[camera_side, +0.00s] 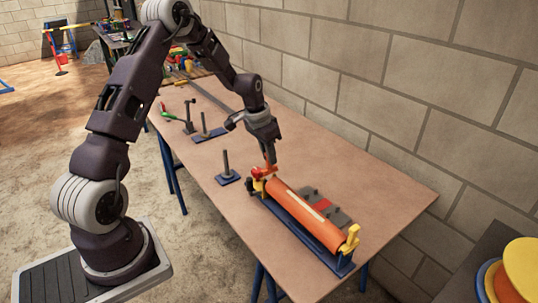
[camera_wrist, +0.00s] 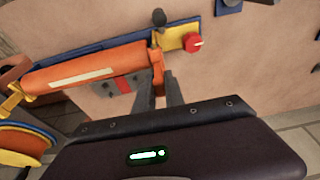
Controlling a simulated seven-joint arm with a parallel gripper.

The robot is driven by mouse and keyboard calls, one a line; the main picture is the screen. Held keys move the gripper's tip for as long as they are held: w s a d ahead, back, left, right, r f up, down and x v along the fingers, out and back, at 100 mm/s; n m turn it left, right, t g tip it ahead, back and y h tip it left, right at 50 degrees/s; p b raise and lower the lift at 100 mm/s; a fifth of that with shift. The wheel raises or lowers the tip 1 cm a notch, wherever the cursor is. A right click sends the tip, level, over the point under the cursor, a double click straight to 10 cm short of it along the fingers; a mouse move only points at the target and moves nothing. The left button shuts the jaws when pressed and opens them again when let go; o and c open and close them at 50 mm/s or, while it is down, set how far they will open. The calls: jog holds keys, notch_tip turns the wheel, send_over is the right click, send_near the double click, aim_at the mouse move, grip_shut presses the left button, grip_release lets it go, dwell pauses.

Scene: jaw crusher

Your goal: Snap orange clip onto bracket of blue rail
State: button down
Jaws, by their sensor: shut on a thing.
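The blue rail (camera_side: 297,229) lies along the near right part of the table, with an orange roller (camera_side: 306,213) above it. A yellow bracket (camera_side: 353,240) stands at its near end. Another yellow bracket (camera_wrist: 170,39) with a red knob (camera_wrist: 194,43) is at the far end. My gripper (camera_side: 269,157) is shut on the small orange clip (camera_wrist: 157,68), above the rail's far end. In the wrist view the clip stands upright between my fingertips (camera_wrist: 160,88), close to the roller's end. I cannot tell whether it touches the bracket.
A grey plate with red parts (camera_side: 325,208) lies behind the roller. A small blue base with an upright post (camera_side: 227,170) stands left of the rail. More posts and tools (camera_side: 207,133) lie farther back. A yellow spool (camera_side: 522,268) is at the right edge.

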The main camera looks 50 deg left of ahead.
aim_at(264, 170)
jog(key=shift+s+x, duration=0.25)
jog(key=shift+x, duration=0.7)
dwell(0.6)
jog(key=c, duration=1.3)
grip_release()
jog(key=shift+f, duration=0.15)
jog(key=shift+c, duration=0.2)
jog(key=v, duration=0.7)
jog(key=shift+c, duration=0.5)
